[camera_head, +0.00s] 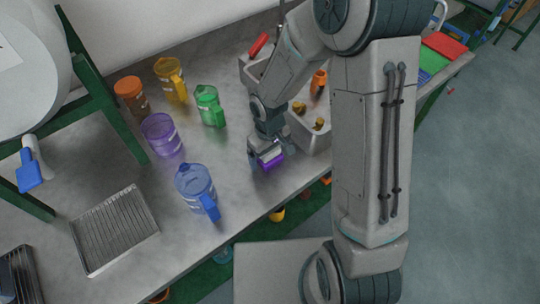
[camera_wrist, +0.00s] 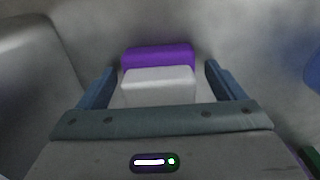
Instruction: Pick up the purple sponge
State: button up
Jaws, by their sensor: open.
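The purple sponge (camera_wrist: 158,55) has a purple layer and a whitish-grey layer (camera_wrist: 158,86). In the wrist view it sits between the two blue fingers of my gripper (camera_wrist: 158,82), with a gap on each side. In the head view the sponge (camera_head: 272,160) shows as a purple patch at the grey table's front part, right below my gripper (camera_head: 266,158). My gripper is open and around the sponge. My arm and wrist hide part of it in the head view.
A grey bin (camera_head: 312,130) with small items stands just right of my gripper. A blue jug (camera_head: 197,188), a purple cup (camera_head: 161,135) and a green jug (camera_head: 209,106) stand to the left. A ridged metal tray (camera_head: 114,229) lies at lower left. The table's front edge is close.

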jog(key=shift+c, duration=0.3)
jog(key=c, duration=1)
jog(key=shift+r, duration=0.1)
jog(key=shift+r, duration=0.4)
notch_tip(320, 180, up, 3)
jog(key=shift+r, duration=0.2)
jog(key=s+d+r, duration=0.6)
jog(key=d, duration=0.3)
jog(key=shift+s+d+r, duration=0.3)
jog(key=shift+d+r, duration=0.05)
jog(key=shift+o, duration=0.5)
jog(key=shift+f, duration=0.1)
